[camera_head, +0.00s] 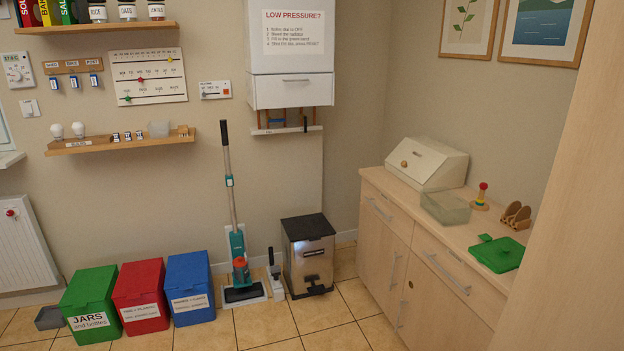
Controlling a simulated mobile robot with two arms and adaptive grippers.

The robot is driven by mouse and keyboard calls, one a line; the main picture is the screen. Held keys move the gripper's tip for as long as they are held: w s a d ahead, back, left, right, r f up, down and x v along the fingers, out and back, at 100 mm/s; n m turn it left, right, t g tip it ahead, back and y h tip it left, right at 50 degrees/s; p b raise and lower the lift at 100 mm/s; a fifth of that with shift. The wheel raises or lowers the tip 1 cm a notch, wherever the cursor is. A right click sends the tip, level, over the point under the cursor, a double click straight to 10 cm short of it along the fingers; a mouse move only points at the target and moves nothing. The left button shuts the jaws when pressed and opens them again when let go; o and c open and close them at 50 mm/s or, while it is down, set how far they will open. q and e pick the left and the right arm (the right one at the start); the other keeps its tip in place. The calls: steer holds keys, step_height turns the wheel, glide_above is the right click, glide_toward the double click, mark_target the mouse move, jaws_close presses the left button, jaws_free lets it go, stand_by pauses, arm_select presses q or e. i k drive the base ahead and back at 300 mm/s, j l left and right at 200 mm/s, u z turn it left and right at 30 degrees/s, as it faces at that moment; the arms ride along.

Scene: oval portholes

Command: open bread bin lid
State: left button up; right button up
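The bread bin (440,178) is a cream box with a sloped front, standing on the back part of the wooden sideboard (462,236) at the right. Its lid (416,162) is shut and has a small round brown knob (404,164) on its face. Neither of my grippers is in the head view. The inside of the bin is hidden.
A clear container (446,208) stands directly in front of the bin. A pedal bin (309,262) stands left of the sideboard. The tiled floor before the sideboard is clear.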

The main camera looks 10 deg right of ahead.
mark_target(419, 162)
steer(key=i+j+z, duration=0.15)
steer(key=i+z, duration=0.2)
steer(key=i+j+z, duration=0.25)
steer(key=i+z, duration=0.15)
steer(key=i+j+z, duration=0.35)
steer(key=i+j, duration=0.05)
steer(key=i, duration=0.05)
